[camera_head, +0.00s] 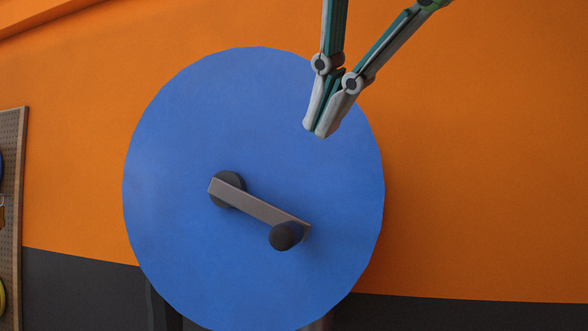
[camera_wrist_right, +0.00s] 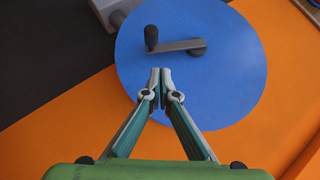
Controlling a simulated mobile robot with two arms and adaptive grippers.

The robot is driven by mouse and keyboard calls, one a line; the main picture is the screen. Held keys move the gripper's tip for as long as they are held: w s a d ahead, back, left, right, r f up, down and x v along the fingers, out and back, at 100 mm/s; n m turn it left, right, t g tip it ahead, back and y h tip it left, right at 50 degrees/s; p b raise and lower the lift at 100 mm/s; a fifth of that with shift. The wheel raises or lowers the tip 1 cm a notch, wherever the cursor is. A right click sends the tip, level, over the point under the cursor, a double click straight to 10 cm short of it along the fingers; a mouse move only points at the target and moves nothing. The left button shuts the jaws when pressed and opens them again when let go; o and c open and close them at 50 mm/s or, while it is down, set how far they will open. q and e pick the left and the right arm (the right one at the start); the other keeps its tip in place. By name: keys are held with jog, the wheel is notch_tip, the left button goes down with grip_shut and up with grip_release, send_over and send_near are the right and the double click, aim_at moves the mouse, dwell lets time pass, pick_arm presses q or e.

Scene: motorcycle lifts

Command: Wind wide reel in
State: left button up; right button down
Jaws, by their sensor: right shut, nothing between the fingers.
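The wide reel (camera_head: 180,130) is a large blue disc that fills the middle of the head view. It also shows in the right wrist view (camera_wrist_right: 240,75). A grey-brown crank arm (camera_head: 255,208) runs from the dark hub (camera_head: 228,189) down to the right and ends in a black knob handle (camera_head: 285,236). In the right wrist view the knob (camera_wrist_right: 151,38) stands at the crank's left end. My right gripper (camera_head: 314,133) is shut and empty. Its tips are in front of the disc's upper right, apart from the crank and knob. My left gripper is not in view.
The wall (camera_head: 480,190) behind is orange with a dark lower band (camera_head: 70,290). A pegboard (camera_head: 12,190) with hanging items is at the left edge. A grey box-like part (camera_wrist_right: 105,10) shows beside the reel in the right wrist view. The space right of the reel looks free.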

jog(key=d+h, duration=0.1)
jog(key=p, duration=0.2)
send_near(296, 223)
jog(key=w+d, duration=0.1)
jog(key=w, duration=0.2)
jog(key=a+f, duration=0.1)
jog(key=w+a+f+p, duration=0.1)
jog(key=f, duration=0.1)
jog(key=shift+f, duration=0.3)
jog(key=shift+w, duration=0.1)
